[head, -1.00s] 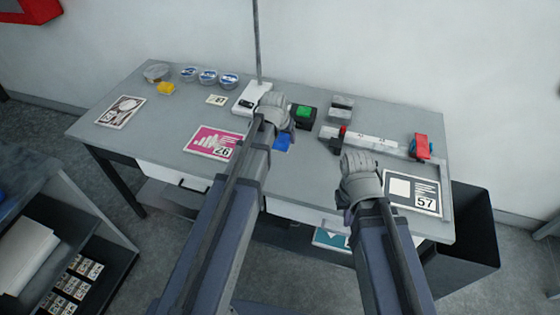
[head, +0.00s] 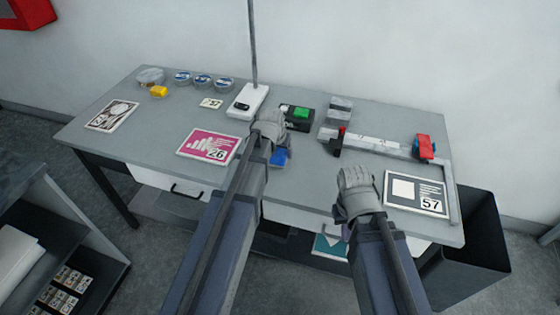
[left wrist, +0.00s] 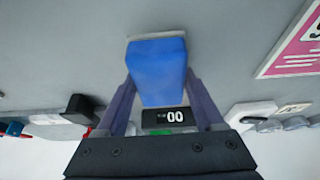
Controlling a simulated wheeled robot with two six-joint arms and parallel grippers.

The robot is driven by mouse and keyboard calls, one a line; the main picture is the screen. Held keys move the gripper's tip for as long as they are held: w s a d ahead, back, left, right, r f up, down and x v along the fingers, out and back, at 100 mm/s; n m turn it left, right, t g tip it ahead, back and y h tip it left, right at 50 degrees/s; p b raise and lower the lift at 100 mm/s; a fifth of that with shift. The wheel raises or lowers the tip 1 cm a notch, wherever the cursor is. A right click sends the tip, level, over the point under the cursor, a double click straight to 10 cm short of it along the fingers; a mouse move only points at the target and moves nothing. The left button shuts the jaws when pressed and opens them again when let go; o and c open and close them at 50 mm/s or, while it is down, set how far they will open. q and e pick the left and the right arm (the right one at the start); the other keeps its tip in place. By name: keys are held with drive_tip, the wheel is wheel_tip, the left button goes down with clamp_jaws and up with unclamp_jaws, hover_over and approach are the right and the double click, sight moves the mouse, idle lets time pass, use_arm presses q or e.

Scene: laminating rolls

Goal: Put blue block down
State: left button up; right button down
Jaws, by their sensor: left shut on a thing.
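The blue block (head: 281,156) is in my left gripper (head: 270,146), just right of the pink card numbered 26. In the left wrist view the block (left wrist: 158,72) sits between the two fingers of my left gripper (left wrist: 158,100), which are shut on it. A thin pale edge (left wrist: 156,37) shows at the far end of the block. I cannot tell if the block touches the table (head: 310,185). My right gripper (head: 358,192) is over the front right of the table; its fingers are not clear enough to judge.
Behind the block stand a black box with a green top (head: 300,114) and a white device with a pole (head: 247,102). A ruler-like trimmer (head: 375,146) and the card numbered 57 (head: 416,195) lie to the right.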

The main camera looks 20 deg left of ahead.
sight(280, 158)
use_arm(q)
drive_tip(key=shift+f+b, duration=1.3)
drive_tip(key=shift+f, duration=0.35)
drive_tip(key=shift+f, duration=0.15)
drive_tip(key=o, duration=1.2)
drive_tip(key=shift+r, duration=0.2)
